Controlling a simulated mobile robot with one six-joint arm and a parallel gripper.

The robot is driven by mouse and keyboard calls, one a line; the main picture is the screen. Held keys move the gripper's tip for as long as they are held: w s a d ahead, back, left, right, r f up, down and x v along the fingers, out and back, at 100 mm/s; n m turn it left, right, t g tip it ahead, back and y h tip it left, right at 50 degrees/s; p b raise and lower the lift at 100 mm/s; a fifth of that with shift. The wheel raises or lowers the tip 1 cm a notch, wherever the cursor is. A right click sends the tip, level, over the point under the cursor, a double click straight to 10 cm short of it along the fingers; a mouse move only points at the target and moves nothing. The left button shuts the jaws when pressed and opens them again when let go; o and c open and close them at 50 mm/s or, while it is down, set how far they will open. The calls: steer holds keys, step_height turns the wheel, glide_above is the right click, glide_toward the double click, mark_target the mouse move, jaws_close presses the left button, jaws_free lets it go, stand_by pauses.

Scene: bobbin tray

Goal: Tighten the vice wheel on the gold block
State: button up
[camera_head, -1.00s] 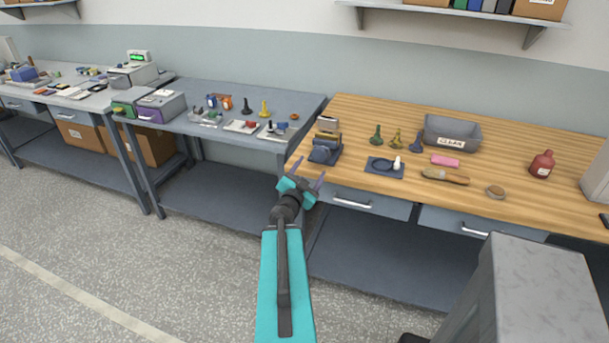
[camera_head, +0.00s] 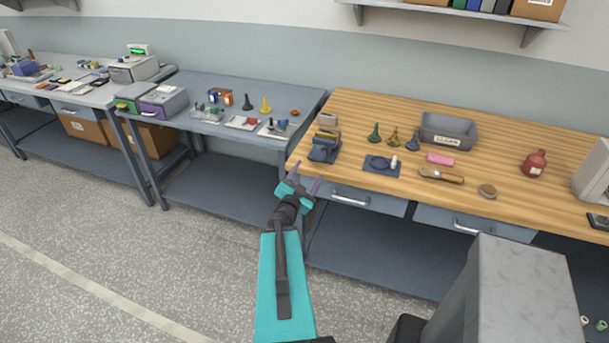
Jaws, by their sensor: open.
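The vice (camera_head: 321,153) is a small blue-grey device at the left front of the wooden bench. A gold-yellow strip, likely the gold block (camera_head: 325,136), shows at its top between the jaws; it is too small to see how firmly it is held. The wheel seems to be the rounded part on the vice's near side, but its detail is unclear. My gripper (camera_head: 305,179) is open and empty, its two purple fingers pointing up toward the vice. It is in front of the bench's left front corner, apart from the vice.
The wooden bench (camera_head: 500,146) also holds a blue mat (camera_head: 369,171) with a dark ring and white piece, a grey bin (camera_head: 447,130), a brush (camera_head: 441,175), a pink block (camera_head: 440,158) and a red bottle (camera_head: 535,163). A grey bench (camera_head: 290,97) adjoins on the left. Open floor lies in front.

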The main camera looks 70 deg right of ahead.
steer(key=shift+a+p, duration=1.35)
steer(key=shift+p, duration=0.2)
